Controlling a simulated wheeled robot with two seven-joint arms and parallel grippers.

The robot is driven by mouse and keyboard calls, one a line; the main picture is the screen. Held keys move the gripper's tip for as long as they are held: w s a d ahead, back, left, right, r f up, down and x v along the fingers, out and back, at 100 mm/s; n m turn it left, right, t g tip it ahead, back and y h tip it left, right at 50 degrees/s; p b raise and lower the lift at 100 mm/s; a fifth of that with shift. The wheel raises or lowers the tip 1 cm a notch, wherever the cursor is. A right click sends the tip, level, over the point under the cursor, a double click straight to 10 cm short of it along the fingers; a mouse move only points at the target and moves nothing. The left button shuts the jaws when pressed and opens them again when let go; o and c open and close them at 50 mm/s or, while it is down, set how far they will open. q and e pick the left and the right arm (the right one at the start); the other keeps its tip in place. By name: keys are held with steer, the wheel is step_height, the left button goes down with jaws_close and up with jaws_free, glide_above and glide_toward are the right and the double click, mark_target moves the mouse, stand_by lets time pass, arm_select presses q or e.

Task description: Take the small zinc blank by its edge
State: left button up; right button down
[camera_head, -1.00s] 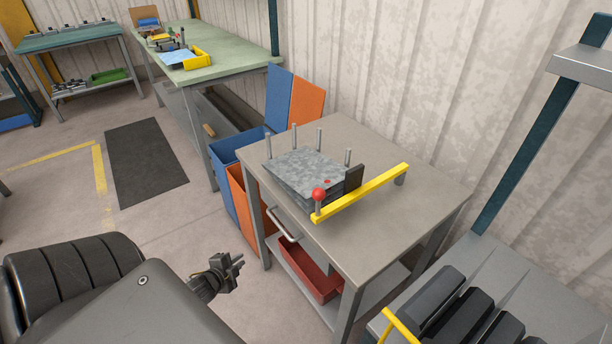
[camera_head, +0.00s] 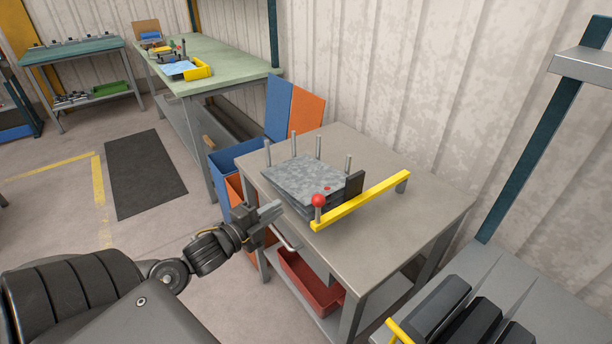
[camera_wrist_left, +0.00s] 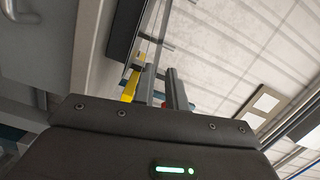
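The small zinc blank (camera_head: 305,178) appears to be the top sheet of a mottled grey stack on the grey table (camera_head: 410,230), between upright metal posts. I cannot tell the single sheets apart. My left gripper (camera_head: 272,211) is beside the near left edge of the table, apart from the stack, and points toward it. In the left wrist view its two fingers (camera_wrist_left: 161,78) stand apart with nothing visible between them, so it is open. Thin edges show beyond the fingertips there. My right gripper is in neither view.
A red bin (camera_head: 310,282) sits on the shelf below. Blue and orange bins stand left of the table. The table's right part is clear.

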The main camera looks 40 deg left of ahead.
arm_select(q)
steer(key=shift+w+d, duration=0.15)
steer(key=shift+w, duration=0.8)
steer(key=shift+w, duration=0.1)
steer(key=w+p, duration=0.1)
steer(key=w, duration=0.3)
steer(key=shift+d+p, duration=0.2)
steer(key=shift+p, duration=0.1)
steer(key=shift+w+f, duration=0.15)
steer(key=shift+w, duration=0.35)
steer(key=shift+c, duration=0.4)
jaws_close()
